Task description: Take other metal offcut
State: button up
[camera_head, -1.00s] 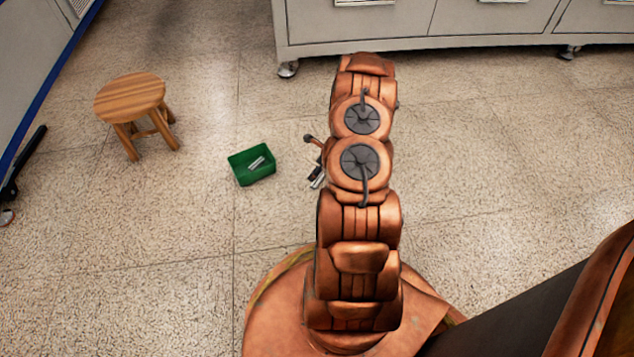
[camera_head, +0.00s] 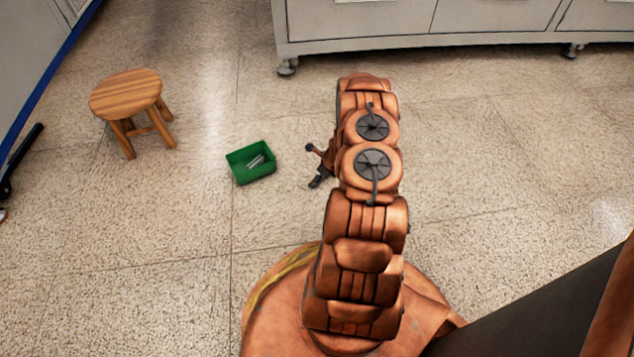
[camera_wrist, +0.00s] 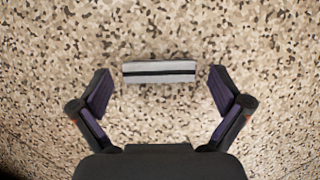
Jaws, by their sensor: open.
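A metal offcut (camera_wrist: 158,66), a light grey bar with a black lengthwise stripe, lies on the floor in the wrist view. My gripper (camera_wrist: 160,88) is open, with one finger to the left and one to the right of the bar, and a gap on each side. In the head view my gripper (camera_head: 317,181) is a small dark shape low beside my arm, and I cannot make out this offcut there. Another metal piece (camera_head: 256,161) lies in the green bin (camera_head: 238,177), left of my gripper.
A round wooden stool (camera_head: 126,93) stands on the floor at upper left. A grey cabinet on casters (camera_head: 370,22) runs along the back. A blue-edged grey unit (camera_head: 25,60) is at the far left. The speckled floor around the bin is clear.

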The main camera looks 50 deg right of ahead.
jog(key=shift+w+f, duration=0.1)
jog(key=shift+f, duration=0.2)
